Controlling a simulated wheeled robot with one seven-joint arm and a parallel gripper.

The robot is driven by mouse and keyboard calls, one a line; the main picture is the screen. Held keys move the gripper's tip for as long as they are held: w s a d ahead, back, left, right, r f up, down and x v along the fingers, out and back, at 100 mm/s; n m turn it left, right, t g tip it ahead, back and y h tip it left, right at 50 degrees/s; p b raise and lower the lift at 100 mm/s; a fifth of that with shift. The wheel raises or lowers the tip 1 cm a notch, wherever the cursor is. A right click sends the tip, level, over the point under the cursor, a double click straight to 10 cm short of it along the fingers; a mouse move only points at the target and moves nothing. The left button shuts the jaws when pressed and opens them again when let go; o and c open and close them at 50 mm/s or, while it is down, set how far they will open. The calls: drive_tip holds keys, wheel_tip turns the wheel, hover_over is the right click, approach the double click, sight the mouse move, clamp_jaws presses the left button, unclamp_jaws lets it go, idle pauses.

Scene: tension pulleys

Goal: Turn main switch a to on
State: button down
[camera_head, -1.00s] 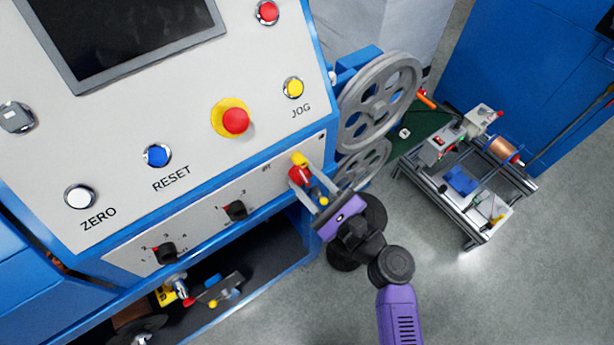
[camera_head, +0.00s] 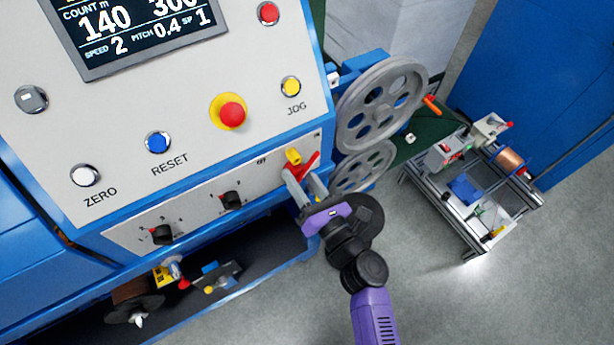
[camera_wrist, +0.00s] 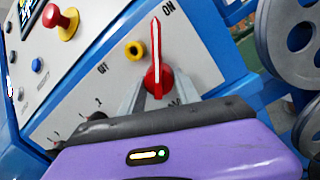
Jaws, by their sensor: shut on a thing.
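Main switch a is a red rotary handle on the lower right of the machine's control panel. In the wrist view its long red pointer (camera_wrist: 155,62) points up toward the "ON" label (camera_wrist: 168,8), away from the "OFF" label (camera_wrist: 103,68). In the head view the red handle (camera_head: 308,164) is partly hidden by my gripper. My gripper (camera_head: 303,182) is shut on the red handle, with one grey finger on each side of its base, as the wrist view also shows.
The display (camera_head: 135,30) is lit and shows numbers. Two black selector knobs (camera_head: 231,200) are to the left. Grey pulley wheels (camera_head: 381,107) stand close on the right. Floor lies open below right.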

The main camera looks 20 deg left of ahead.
drive_tip(key=shift+m, duration=0.9)
drive_tip(key=c, duration=0.9)
unclamp_jaws()
drive_tip(key=v, duration=0.8)
drive_tip(key=shift+a, duration=0.1)
